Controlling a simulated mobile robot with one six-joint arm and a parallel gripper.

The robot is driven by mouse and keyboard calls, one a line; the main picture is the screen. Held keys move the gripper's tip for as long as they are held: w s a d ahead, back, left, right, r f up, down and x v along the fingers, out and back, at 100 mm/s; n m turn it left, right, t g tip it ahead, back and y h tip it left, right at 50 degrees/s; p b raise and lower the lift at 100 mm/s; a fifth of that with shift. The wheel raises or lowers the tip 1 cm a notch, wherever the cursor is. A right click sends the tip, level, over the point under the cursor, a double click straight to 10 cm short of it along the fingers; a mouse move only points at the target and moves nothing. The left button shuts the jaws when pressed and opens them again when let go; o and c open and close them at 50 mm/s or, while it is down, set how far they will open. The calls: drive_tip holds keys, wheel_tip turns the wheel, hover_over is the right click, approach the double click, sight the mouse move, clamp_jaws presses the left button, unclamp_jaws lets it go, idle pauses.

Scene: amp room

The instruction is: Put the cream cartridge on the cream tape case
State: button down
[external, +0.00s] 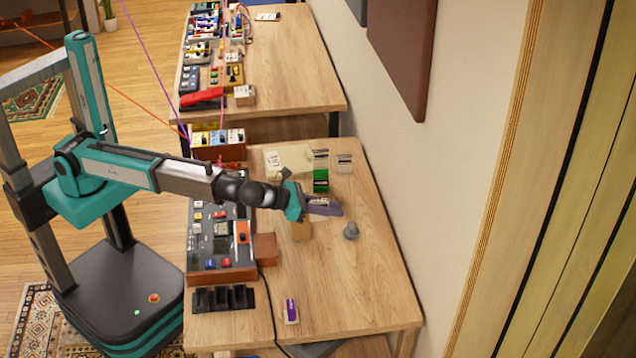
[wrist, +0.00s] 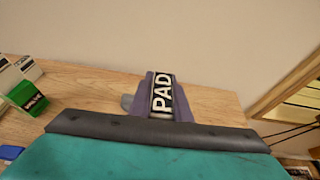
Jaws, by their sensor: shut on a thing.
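My gripper (external: 322,207) is shut on a small cartridge, held above the right part of the near table. In the wrist view the cartridge (wrist: 162,96) shows a black label reading PAD and a cream lower edge between purple-grey fingers; most of its body is hidden. In the wrist view a cream case (wrist: 28,68) and the green case (wrist: 28,98) show at the left edge.
A purple cartridge (external: 291,311) stands near the table's front. A grey knob-like object (external: 351,231) stands right of my gripper. A cardboard-coloured block (external: 301,231) is below it. A mixer console (external: 222,240) and black rack (external: 222,298) fill the left. The right front is clear.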

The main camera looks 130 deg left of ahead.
drive_tip(key=s+a+r+n+g+y+b, duration=0.1)
drive_tip(key=s+a+n+g+b, duration=0.1)
drive_tip(key=s+a+b, duration=0.75)
drive_tip(key=s+a+r+n+g+y+b, duration=0.15)
drive_tip(key=s+a+b, duration=0.35)
drive_tip(key=s, duration=0.8)
drive_tip(key=s+a+f+n+g+b, duration=0.25)
drive_tip(key=s+b, duration=0.45)
drive_tip(key=s, duration=0.7)
drive_tip(key=s+a+f+n+g+b, duration=0.1)
drive_tip(key=s+a+n+g+b, duration=0.15)
drive_tip(key=s+b, duration=0.75)
drive_tip(key=s+f+p, duration=0.3)
drive_tip(key=f+p, duration=0.1)
drive_tip(key=f, duration=0.3)
drive_tip(key=shift+s+a+g+y, duration=0.25)
drive_tip(key=shift+g+y, duration=0.1)
drive_tip(key=shift+y, duration=0.1)
drive_tip(key=shift+w+a+r, duration=0.1)
drive_tip(key=w+a+p, duration=0.1)
drive_tip(key=a+p, duration=0.1)
drive_tip(key=p, duration=0.2)
drive_tip(key=w+a+p, duration=0.2)
drive_tip(key=p, duration=0.3)
drive_tip(key=shift+a, duration=0.1)
drive_tip(key=shift+w+a+p, duration=0.15)
drive_tip(key=shift+p, duration=0.75)
